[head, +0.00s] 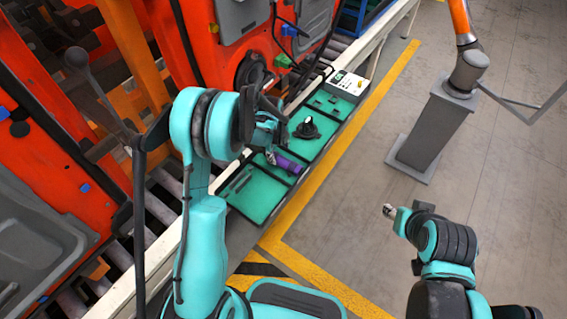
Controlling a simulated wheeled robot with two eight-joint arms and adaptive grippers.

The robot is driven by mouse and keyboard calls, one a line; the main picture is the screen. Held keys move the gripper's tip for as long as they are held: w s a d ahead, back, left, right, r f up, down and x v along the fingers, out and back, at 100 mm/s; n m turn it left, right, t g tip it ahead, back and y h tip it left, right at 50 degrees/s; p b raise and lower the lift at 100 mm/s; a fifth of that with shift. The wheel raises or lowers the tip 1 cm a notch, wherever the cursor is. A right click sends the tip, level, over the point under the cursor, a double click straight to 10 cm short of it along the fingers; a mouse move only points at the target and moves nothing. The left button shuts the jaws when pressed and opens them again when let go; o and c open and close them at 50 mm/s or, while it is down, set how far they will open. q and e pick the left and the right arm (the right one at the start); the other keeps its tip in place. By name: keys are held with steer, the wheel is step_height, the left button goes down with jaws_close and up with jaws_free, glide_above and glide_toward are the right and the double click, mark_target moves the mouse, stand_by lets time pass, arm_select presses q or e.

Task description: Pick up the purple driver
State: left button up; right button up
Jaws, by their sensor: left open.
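The purple driver (288,164) lies in the middle section of a green tray (259,201) beside the conveyor. Its purple handle shows, while its other end is partly hidden near my gripper. My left gripper (268,143) is open and hangs over the tray, just above and left of the driver in the picture. The fingers overlap the view of the driver's near surroundings, so I cannot tell whether they touch it. My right gripper (396,211) is away over the floor at the right, and its jaws are too small to read.
A black knob-shaped part (306,128) stands in the tray behind the driver. A white box with a display (347,84) sits at the tray's far end. Orange door frames (60,170) rise on the left. A grey pedestal (433,130) stands on open floor at right.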

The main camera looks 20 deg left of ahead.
mark_target(283, 159)
arm_select(q)
steer(key=f+b, duration=0.1)
steer(key=f, duration=0.1)
steer(key=d+f+b, duration=0.1)
steer(key=f, duration=0.1)
steer(key=f+b, duration=0.1)
steer(key=f, duration=0.2)
steer(key=shift+w+d, duration=0.15)
steer(key=shift+w, duration=0.25)
steer(key=shift+r, duration=0.1)
jaws_close()
